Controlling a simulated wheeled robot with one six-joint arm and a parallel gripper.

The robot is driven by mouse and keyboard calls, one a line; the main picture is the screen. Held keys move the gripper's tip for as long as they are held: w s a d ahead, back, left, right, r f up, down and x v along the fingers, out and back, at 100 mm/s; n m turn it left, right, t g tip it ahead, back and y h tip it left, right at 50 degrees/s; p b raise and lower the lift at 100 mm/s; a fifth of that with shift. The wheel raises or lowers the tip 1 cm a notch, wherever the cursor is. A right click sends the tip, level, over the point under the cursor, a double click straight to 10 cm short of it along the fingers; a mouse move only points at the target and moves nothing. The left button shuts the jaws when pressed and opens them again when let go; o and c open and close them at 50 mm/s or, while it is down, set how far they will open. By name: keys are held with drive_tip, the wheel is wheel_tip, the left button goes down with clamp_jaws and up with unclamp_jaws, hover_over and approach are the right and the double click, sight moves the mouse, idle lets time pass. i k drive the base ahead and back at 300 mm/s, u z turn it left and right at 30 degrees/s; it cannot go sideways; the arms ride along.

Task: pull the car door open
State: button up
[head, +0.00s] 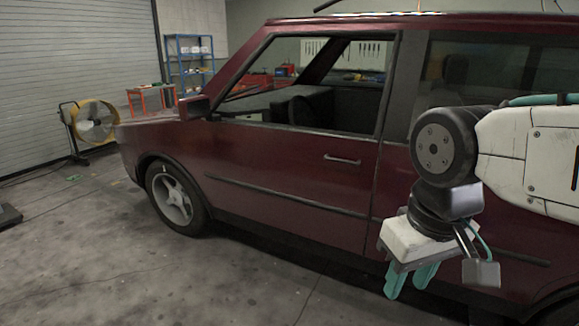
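The dark red car stands side-on across the head view. Its front door (290,172) looks closed, flush with the body, and its window opening shows the steering wheel inside. The door handle (342,160) is a small horizontal bar near the door's rear edge. My gripper (411,280) hangs at the lower right, pointing down, with two teal fingers spaced apart and nothing seen between them. It is to the right of and below the handle, in front of the rear door, apart from the handle. My wrist and arm hide part of the rear door.
A yellow fan (95,122) stands left of the car's front. A blue shelf (190,62) and an orange-red stand (152,98) are behind. A side mirror (194,107) juts out by the front window. The concrete floor (200,275) before the front door is clear.

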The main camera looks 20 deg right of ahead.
sight(316, 183)
drive_tip(key=k, duration=0.65)
drive_tip(key=z, duration=0.85)
drive_tip(key=i, duration=1.2)
drive_tip(key=u, duration=0.45)
drive_tip(key=i, duration=0.5)
drive_tip(key=u, duration=0.6)
